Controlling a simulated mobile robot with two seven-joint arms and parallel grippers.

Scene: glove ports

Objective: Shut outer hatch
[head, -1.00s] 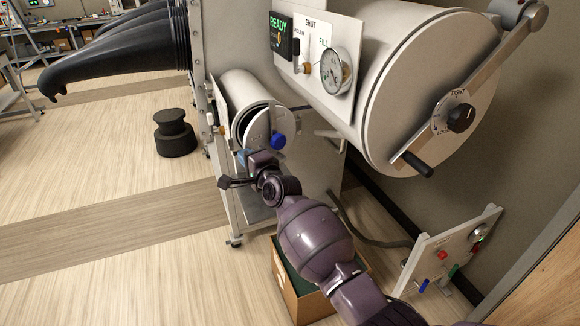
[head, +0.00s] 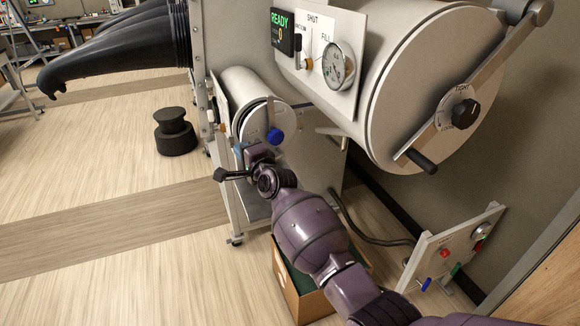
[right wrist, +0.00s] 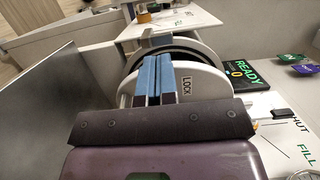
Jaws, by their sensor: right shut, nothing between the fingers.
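The small round white hatch door (head: 287,122), with a blue knob (head: 275,135), stands at the end of the small cylinder (head: 250,86) in the head view. A dark curved gap shows along its left side, so it looks ajar. In the right wrist view the pale disc (right wrist: 205,84) marked LOCK stands before a dark ring. My right gripper (head: 240,150) is at the door's lower left, its blue fingers (right wrist: 156,78) shut and empty in front of the disc. I cannot tell whether they touch it. My left gripper is out of view.
A large drum (head: 425,90) with a lever and a dark handle (head: 420,161) hangs above right. A gauge panel (head: 318,50) reads READY. A cardboard box (head: 290,290) and a valve board (head: 450,247) stand below. Floor at left is clear around a black stool (head: 175,132).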

